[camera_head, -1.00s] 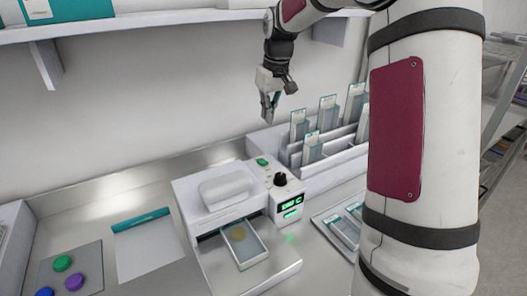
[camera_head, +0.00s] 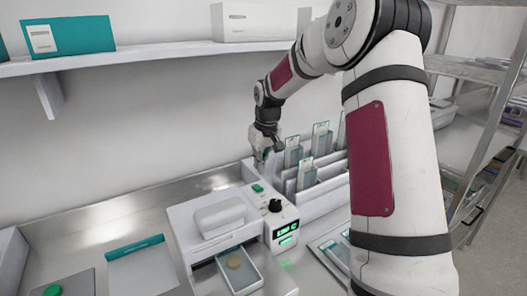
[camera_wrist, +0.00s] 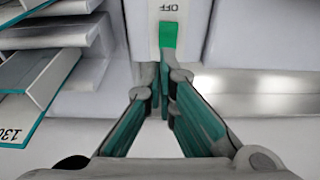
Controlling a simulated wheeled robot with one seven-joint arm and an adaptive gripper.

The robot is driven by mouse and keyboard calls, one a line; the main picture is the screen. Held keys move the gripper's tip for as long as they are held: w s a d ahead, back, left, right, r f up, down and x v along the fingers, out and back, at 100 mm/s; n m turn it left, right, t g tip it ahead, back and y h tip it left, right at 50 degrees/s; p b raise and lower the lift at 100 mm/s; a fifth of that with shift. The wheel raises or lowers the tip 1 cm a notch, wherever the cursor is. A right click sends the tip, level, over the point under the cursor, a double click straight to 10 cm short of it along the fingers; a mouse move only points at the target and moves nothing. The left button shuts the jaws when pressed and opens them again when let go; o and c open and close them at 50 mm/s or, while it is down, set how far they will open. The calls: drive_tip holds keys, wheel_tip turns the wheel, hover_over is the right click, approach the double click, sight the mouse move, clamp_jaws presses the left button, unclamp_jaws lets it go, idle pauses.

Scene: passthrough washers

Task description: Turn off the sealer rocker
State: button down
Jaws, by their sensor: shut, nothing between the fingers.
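The sealer (camera_head: 222,236) is a white machine on the bench, with a green-lit display (camera_head: 285,229) and a black knob (camera_head: 275,205) on its right-hand panel. Its green rocker (camera_head: 257,188) is at the back of that panel. In the wrist view the rocker (camera_wrist: 168,38) shows as a green block beside an upside-down "OFF" mark. My gripper (camera_head: 262,158) is shut and empty, pointing down just above and behind the rocker. In the wrist view its green-padded fingertips (camera_wrist: 166,92) meet close to the rocker. I cannot tell whether they touch it.
A rack (camera_head: 312,202) of several upright pouches stands right of the sealer, close to my gripper. A pouch with a yellowish disc (camera_head: 234,262) lies at the sealer's front. A shelf (camera_head: 150,57) with boxes runs above. A flat pouch (camera_head: 140,268) lies left.

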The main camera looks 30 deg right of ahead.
sight(258, 188)
drive_tip(key=shift+s+f+p, duration=0.15)
drive_tip(key=shift+f+p, duration=0.1)
drive_tip(key=shift+f, duration=1)
drive_tip(key=shift+s+f+p, duration=0.15)
drive_tip(key=shift+f+p, duration=0.1)
drive_tip(key=shift+f, duration=1)
drive_tip(key=shift+s+f, duration=0.4)
drive_tip(key=shift+f, duration=0.05)
drive_tip(key=shift+w, duration=0.2)
drive_tip(key=shift+w+b, duration=0.4)
drive_tip(key=shift+w, duration=0.25)
drive_tip(key=shift+r, duration=0.1)
drive_tip(key=shift+r, duration=0.1)
